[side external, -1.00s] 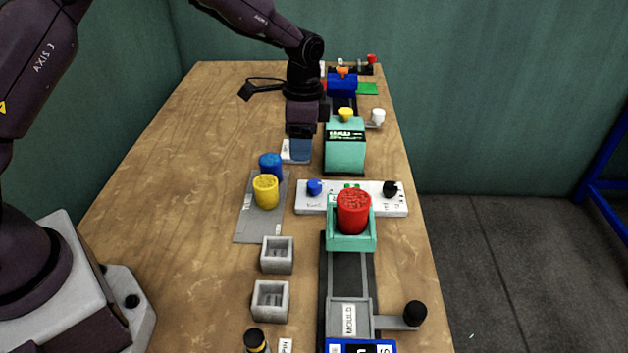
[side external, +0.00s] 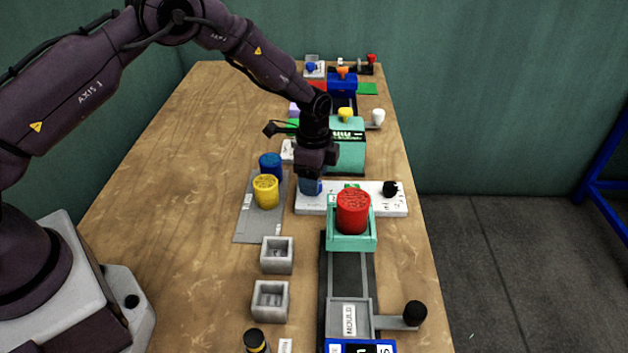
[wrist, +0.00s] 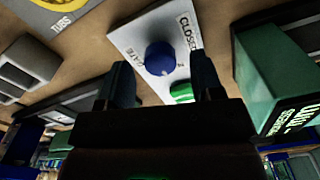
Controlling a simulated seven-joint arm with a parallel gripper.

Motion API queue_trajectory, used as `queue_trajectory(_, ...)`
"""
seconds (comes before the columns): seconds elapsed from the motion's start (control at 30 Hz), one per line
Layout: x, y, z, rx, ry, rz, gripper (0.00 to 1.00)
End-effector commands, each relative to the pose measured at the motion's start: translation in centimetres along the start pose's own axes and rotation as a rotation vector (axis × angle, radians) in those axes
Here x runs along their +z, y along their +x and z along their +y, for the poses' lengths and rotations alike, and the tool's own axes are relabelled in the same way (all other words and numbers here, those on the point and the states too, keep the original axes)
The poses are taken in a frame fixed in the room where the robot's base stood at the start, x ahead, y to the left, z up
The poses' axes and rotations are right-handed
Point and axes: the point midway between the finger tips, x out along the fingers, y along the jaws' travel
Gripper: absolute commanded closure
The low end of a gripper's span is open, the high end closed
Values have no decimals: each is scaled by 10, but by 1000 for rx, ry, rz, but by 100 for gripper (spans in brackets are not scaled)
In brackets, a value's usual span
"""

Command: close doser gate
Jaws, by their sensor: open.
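The doser gate control is a blue knob on a white panel (side external: 360,198). In the wrist view the blue knob (wrist: 159,58) sits beside the labels "GATE" and "CLOSED", between my two fingers in the picture. My gripper (side external: 311,188) is open and hangs over the left end of the panel, right at the knob. In the side view the gripper largely hides the knob. Whether the fingers touch it I cannot tell. A green button (wrist: 181,91) lies beside the knob on the panel, near my right finger in the wrist view.
A red cup (side external: 353,211) stands in a teal holder (side external: 351,242) in front of the panel. A teal machine (side external: 346,155) stands behind it. Blue (side external: 270,166) and yellow (side external: 265,190) tubs stand to the left. A black knob (side external: 390,189) is at the panel's right end.

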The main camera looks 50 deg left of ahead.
Motion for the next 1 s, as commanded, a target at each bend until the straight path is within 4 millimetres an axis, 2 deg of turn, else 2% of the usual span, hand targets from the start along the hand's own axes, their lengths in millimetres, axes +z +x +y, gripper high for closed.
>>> queue_trajectory(0.13,0,12,0,0,0,0,40)
queue_trajectory(0.47,0,15,0,-1,-1,1,40)
queue_trajectory(0.6,0,15,0,-1,-1,0,72)
queue_trajectory(0.67,0,15,0,-1,-1,0,86)
queue_trajectory(0.7,0,15,0,-1,-1,0,89)
queue_trajectory(1.0,0,15,0,0,-34,0,89)
